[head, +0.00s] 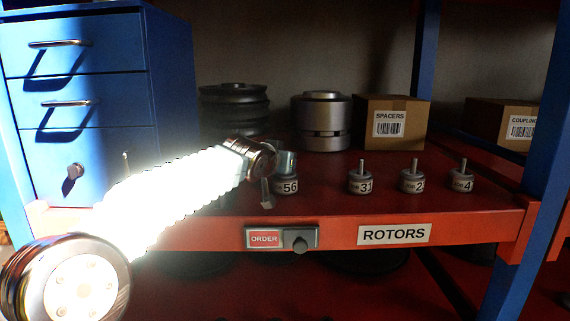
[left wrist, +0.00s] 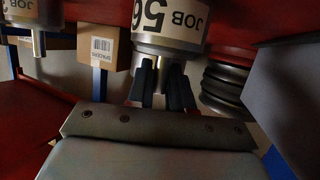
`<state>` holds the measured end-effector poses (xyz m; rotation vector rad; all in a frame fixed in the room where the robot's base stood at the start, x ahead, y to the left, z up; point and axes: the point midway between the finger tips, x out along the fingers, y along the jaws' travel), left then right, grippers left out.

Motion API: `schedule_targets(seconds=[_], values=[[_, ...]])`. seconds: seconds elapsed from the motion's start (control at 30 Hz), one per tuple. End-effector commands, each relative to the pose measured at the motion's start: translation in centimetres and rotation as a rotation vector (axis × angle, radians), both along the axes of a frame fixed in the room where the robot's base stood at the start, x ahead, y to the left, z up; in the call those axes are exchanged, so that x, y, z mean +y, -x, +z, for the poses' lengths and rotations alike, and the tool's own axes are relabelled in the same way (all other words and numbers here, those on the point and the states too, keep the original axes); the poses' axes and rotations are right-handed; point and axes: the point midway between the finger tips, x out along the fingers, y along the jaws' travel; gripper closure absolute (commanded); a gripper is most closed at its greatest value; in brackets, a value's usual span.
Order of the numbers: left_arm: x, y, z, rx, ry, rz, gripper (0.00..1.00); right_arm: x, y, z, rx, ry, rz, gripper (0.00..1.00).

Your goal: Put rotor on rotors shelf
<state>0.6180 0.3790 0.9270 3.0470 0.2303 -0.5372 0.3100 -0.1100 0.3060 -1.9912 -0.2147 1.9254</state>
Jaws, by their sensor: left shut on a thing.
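The rotor labelled 56 (head: 287,185) is upright at the red rotors shelf (head: 450,224), left of the other rotors. In the left wrist view it appears upside down as a grey rotor with a JOB 56 label (left wrist: 168,24). My left gripper (head: 280,165) is above it, shut on its shaft, with dark fingers (left wrist: 161,92) on either side. The rotor's base looks level with the neighbouring rotors, but I cannot tell whether it touches the shelf. The gripper partly hides its top. My right gripper is out of view.
Rotors 31 (head: 360,182), 2 (head: 412,181) and 4 (head: 461,179) stand to the right. Behind are dark stacked discs (head: 235,105), a metal cylinder (head: 321,120) and a spacers box (head: 390,124). A blue drawer cabinet (head: 95,90) stands left. A blue post (head: 540,160) stands right.

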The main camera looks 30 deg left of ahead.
Motion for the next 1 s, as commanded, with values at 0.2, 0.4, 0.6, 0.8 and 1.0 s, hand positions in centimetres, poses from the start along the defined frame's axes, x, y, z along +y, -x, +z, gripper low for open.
schedule_targets(seconds=[0.2, 0.4, 0.6, 0.8, 1.0], values=[[-0.1, 0.0, 0.2, -0.007, -0.001, -0.001, 1.00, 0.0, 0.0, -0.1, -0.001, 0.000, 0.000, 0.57], [0.0, 0.0, -0.1, 0.000, 0.000, 0.000, 0.57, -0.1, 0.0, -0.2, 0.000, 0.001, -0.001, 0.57], [0.0, 0.0, -0.1, 0.000, 0.000, 0.000, 0.54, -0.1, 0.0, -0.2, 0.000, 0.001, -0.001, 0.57], [-0.1, 0.4, 0.3, -0.001, 0.000, 0.000, 0.54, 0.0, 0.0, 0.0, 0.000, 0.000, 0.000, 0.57], [-0.6, 4.0, 1.6, -0.004, -0.002, 0.000, 0.54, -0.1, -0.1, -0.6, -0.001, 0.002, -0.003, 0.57]])
